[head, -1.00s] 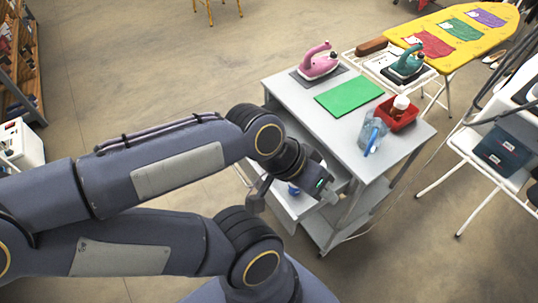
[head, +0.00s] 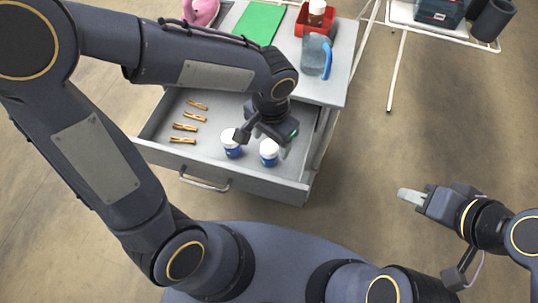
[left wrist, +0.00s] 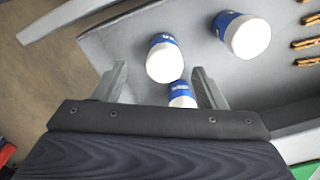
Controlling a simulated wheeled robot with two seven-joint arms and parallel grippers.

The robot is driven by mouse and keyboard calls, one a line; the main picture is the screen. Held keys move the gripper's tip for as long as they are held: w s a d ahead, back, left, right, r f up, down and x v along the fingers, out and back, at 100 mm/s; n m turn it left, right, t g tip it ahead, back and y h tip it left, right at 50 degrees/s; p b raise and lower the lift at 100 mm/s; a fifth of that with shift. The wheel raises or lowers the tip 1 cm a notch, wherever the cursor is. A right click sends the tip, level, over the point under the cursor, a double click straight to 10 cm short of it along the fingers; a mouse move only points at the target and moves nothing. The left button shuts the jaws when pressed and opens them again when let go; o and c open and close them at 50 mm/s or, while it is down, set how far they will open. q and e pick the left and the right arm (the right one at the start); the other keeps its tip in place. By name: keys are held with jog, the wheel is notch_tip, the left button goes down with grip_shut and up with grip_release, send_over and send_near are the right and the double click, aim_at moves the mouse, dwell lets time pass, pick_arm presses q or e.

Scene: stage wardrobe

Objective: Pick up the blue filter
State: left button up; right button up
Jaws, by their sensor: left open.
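Several short cylinders with blue bodies and white tops, which fit the blue filter, stand in the open drawer (head: 205,165). In the head view one (head: 231,145) is left of my left gripper (head: 274,142) and one (head: 269,153) is just below it. In the left wrist view three show: a small one (left wrist: 182,95) between the fingers, one (left wrist: 164,60) just beyond the tips, and one (left wrist: 243,36) further up right. My left gripper (left wrist: 163,85) is open and empty above them. My right gripper (head: 408,196) hangs over the floor at right; its jaw gap is unclear.
Several wooden clothespins (head: 184,127) lie at the drawer's left. On the cart top are a green mat (head: 258,22), a red bin (head: 295,22), a blue clear jug (head: 315,56) and a pink iron (head: 202,11). Floor at right is open.

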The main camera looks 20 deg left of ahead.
aim_at(269, 152)
pick_arm(q)
jog(key=f, duration=0.2)
jog(key=f+b, duration=0.1)
jog(key=f, duration=0.3)
jog(key=shift+w+a+f, duration=0.2)
jog(key=shift+a+f, duration=0.05)
jog(key=shift+f, duration=0.1)
jog(key=c, duration=1.1)
jog(key=shift+r, duration=0.1)
